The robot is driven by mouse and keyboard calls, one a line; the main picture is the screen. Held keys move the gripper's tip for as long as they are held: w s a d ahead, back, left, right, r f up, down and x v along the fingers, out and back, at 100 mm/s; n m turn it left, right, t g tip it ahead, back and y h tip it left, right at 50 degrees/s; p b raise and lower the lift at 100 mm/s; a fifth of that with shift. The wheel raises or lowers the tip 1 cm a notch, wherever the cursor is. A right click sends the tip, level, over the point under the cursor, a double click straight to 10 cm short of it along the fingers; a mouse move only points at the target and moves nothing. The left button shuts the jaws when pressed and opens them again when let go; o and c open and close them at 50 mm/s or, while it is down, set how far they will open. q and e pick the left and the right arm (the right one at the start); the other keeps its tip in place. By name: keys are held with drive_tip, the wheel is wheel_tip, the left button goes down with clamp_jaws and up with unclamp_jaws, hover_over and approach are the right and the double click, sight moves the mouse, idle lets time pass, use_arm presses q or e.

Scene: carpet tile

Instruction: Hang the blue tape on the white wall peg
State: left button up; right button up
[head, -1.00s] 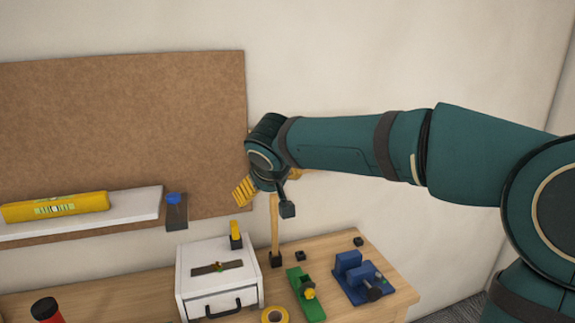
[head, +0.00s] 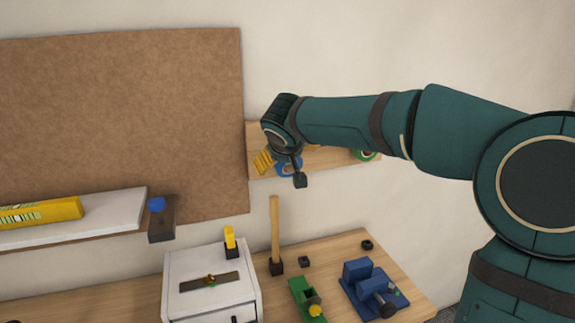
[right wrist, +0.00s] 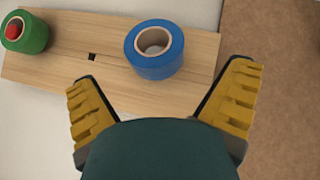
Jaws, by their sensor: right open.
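The blue tape (right wrist: 153,62) is a thick roll with a brown core, at the front of a wooden wall board (right wrist: 60,52). Something pale shows inside its core; I cannot tell whether it is the white peg's end or the board behind. In the head view the blue tape (head: 287,171) shows partly under my right wrist. My right gripper (right wrist: 163,75) is open, its yellow fingers spread either side of and short of the tape, with a gap visible. In the head view my right gripper (head: 279,158) is partly hidden by its wrist. My left gripper is out of view.
A green tape (right wrist: 34,38) hangs around a red peg on the same board, with a dark square hole between the rolls. A brown panel (head: 120,120) adjoins the board. Below, a bench holds a white drawer box (head: 208,260), upright hammer (head: 275,225) and blue vise (head: 365,285).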

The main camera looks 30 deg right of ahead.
sight(288, 165)
drive_tip(key=shift+d+x, duration=0.1)
drive_tip(key=shift+x, duration=1.55)
drive_tip(key=shift+d+x, duration=0.15)
drive_tip(key=shift+x, duration=1.45)
drive_tip(key=shift+s+r, duration=0.1)
drive_tip(key=c, duration=1.2)
